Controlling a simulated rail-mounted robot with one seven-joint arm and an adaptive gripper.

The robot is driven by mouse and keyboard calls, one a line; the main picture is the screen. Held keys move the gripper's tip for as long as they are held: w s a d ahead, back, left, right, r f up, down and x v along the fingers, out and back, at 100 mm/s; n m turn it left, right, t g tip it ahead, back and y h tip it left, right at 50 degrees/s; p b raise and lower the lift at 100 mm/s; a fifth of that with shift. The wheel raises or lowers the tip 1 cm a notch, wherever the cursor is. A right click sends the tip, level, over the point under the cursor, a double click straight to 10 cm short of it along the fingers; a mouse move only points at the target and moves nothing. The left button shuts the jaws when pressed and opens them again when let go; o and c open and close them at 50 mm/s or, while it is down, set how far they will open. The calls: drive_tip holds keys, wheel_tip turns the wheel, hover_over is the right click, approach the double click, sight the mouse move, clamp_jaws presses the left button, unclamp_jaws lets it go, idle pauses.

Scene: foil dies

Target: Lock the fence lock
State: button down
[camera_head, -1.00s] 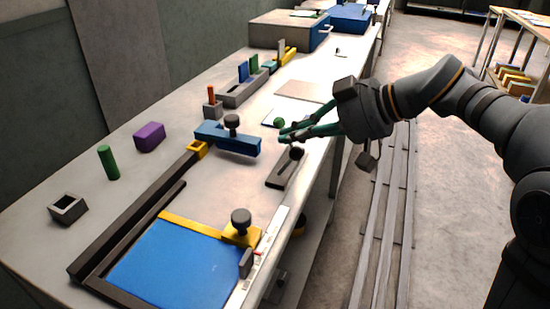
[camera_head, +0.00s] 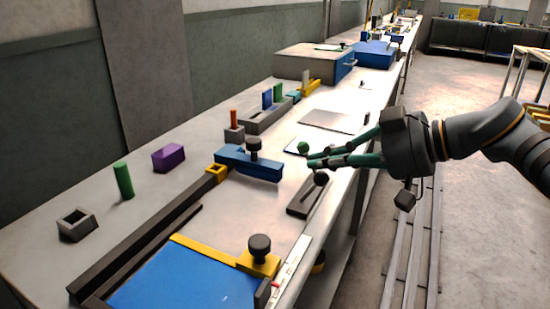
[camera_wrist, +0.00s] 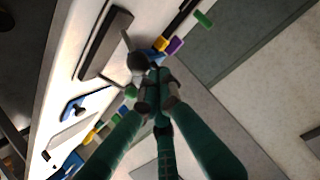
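A dark slotted plate (camera_head: 301,205) lies near the right edge of the bench, with a lever ending in a black ball knob (camera_head: 320,179). In the wrist view the plate (camera_wrist: 98,50) is at upper left and the knob (camera_wrist: 137,62) is just beyond my fingertips. My gripper (camera_head: 311,160) has green fingers with dark tips drawn together. It is close above the knob in the head view, and I cannot tell whether they touch. A blue bar with a black knob (camera_head: 248,164) spans from the dark rail. Nothing shows held between the fingertips.
A blue panel (camera_head: 185,283) with a yellow edge and a yellow knobbed block (camera_head: 258,262) fill the near end. A purple block (camera_head: 168,158), green peg (camera_head: 123,181) and hollow grey block (camera_head: 77,224) stand at left. A green ball (camera_head: 303,147) is just behind my fingertips.

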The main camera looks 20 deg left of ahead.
drive_tip(key=d+r+p, duration=0.3)
drive_tip(key=d+r, duration=0.3)
drive_tip(key=r, duration=0.1)
drive_tip(key=shift+s+r, duration=0.2)
drive_tip(key=shift+s, duration=0.1)
drive_tip(key=shift+a, duration=0.1)
